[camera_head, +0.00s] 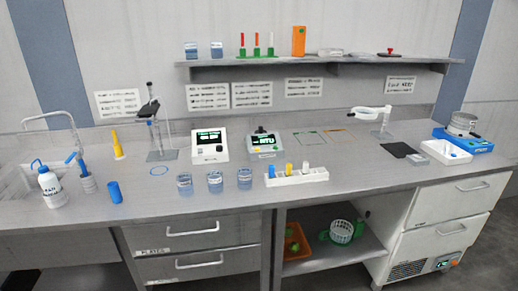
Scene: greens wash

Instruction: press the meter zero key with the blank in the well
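The meter (265,145) stands at the middle of the bench, against the back. Its dark screen shows green letters that look like NTU, with small coloured keys below it. A dark part sits on top of the meter; I cannot tell whether it is the well or a lid, or whether anything is in it. A white rack (297,177) in front and to the right holds small vials with blue, yellow and white caps. Which vial is the blank cannot be read at this size. Neither of my grippers is in view.
Several clear beakers (215,181) stand in front of the meter. A second white instrument (209,146) stands to its left, and a clamp stand (160,130) beyond. A white bottle (50,186) and blue cylinder (115,192) are far left. A shelf (350,65) overhangs the back.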

